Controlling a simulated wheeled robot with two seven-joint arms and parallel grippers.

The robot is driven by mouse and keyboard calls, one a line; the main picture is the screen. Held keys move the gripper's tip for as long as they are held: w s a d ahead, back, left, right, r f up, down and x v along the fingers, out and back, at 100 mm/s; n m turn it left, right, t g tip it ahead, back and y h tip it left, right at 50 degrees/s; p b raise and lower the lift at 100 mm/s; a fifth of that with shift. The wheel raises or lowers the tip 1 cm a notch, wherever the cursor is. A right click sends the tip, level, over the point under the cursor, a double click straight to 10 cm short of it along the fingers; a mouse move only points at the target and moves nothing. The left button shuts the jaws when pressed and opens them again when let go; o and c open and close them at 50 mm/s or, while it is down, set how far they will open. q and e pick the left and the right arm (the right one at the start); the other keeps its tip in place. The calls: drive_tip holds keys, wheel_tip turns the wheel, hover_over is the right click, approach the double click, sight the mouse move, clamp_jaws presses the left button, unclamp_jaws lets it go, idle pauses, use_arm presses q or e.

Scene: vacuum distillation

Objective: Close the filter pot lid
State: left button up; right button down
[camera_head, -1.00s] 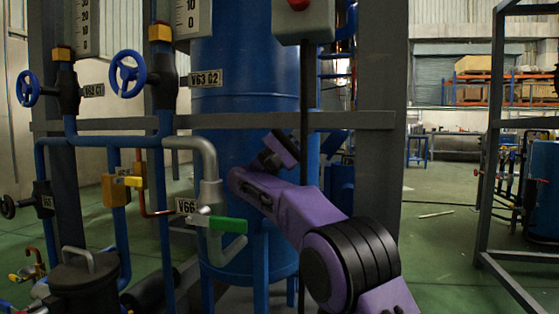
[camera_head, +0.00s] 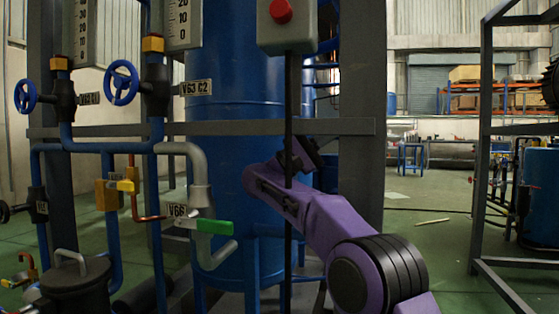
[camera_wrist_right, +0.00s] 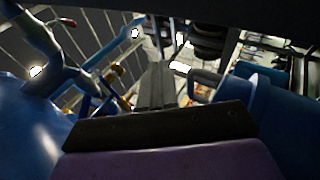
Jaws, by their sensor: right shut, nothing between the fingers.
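The dark filter pot (camera_head: 75,298) stands at the lower left of the head view, cut off by the bottom edge. Its dark lid (camera_head: 85,272) has a light loop handle (camera_head: 70,257) on top. The lid lies over the pot mouth, but I cannot tell whether it is fully seated. My right gripper (camera_head: 303,155) is well to the right of the pot and above it, in front of the blue column, partly behind a thin black post. In the right wrist view its grey fingers (camera_wrist_right: 155,85) are together and empty. My left gripper is not in view.
A large blue column (camera_head: 235,140) stands in the middle behind a grey crossbar (camera_head: 330,127). Blue pipes and a green-handled valve (camera_head: 214,227) lie between the pot and my right arm. A red button box (camera_head: 287,25) is above. Green floor is open at right.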

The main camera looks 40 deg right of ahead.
drive_tip(key=shift+s+d+f+m+y, duration=0.25)
drive_tip(key=shift+s+m+y, duration=0.15)
drive_tip(key=shift+y, duration=0.4)
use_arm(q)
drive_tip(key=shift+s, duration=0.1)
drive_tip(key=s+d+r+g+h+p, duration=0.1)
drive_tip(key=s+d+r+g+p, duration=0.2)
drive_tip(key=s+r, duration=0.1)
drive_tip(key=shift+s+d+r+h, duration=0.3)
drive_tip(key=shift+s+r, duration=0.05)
use_arm(e)
drive_tip(key=v, duration=1)
drive_tip(key=shift+a, duration=0.3)
drive_tip(key=shift+w+f, duration=0.1)
drive_tip(key=shift+w, duration=0.1)
